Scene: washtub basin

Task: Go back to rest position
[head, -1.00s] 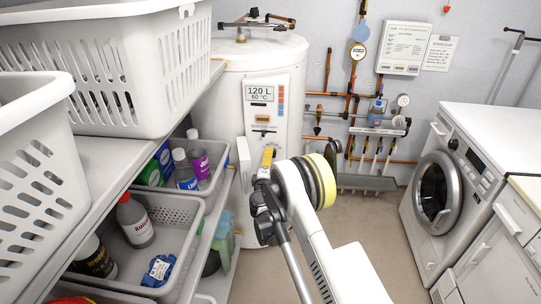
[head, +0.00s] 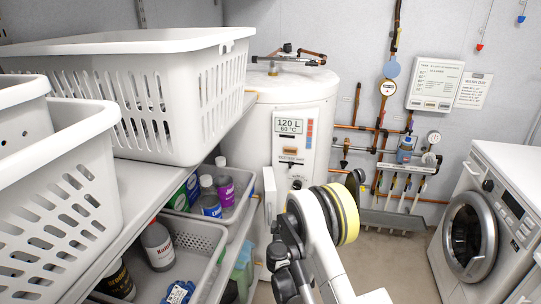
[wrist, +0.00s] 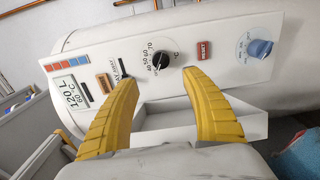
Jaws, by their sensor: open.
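My gripper (wrist: 160,78) is open and empty in the wrist view, with its two curved yellow fingers spread apart. It faces the control panel (wrist: 222,22) of the white boiler (head: 262,128). Between and beyond the fingers are a black dial (wrist: 160,54), a red reset button (wrist: 204,50) and, at the right, a blue knob (wrist: 260,48). The display (wrist: 68,95) reads 120 L, 60 °C. I cannot tell the exact gap to the panel.
At the left, a shelf (head: 142,190) carries large white baskets (head: 208,75). Below it, grey bins (head: 200,237) hold bottles (head: 158,245). Copper pipes and gauges (head: 388,88) line the back wall. A washing machine (head: 468,238) stands at the right. Floor shows between boiler and washer.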

